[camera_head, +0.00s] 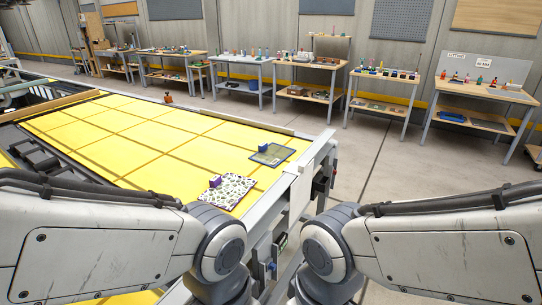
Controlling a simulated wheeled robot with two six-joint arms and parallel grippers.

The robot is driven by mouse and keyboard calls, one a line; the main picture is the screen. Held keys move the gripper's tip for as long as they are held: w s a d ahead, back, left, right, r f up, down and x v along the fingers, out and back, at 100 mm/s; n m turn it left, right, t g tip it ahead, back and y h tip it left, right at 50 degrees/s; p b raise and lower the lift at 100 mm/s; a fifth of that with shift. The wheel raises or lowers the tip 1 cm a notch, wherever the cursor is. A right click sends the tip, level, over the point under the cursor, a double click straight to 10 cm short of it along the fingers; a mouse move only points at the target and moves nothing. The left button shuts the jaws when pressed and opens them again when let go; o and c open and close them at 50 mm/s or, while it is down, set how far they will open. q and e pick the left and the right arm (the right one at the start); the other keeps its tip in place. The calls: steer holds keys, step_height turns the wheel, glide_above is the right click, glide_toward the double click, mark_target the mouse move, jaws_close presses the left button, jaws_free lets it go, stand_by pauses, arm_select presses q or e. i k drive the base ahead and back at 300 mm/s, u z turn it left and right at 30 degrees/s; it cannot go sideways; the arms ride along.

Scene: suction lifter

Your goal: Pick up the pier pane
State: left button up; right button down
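Two flat rectangular panes lie on a large yellow table (120,153) near its right end. The nearer pane (236,187) is white with a dark speckled pattern, and a small purple block (215,181) stands at its left edge. I cannot tell from the picture which one is the pier pane. My two arms come in from the lower left and lower right, but neither gripper is in view.
A pale metal rail (279,191) runs along the table's right edge. The yellow surface left of the panes is mostly clear. A small brown object (168,99) sits at the table's far edge. Workbenches with bottles, such as one wooden bench (383,82), line the back wall.

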mark_target(225, 192)
steer(key=z, duration=0.15)
steer(key=k, duration=1)
steer(key=z, duration=1.2)
steer(key=i, duration=1.8)
steer(key=u, duration=0.35)
steer(key=i, duration=1.2)
steer(key=u, duration=1.65)
steer(key=i, duration=0.9)
steer(key=u, duration=0.8)
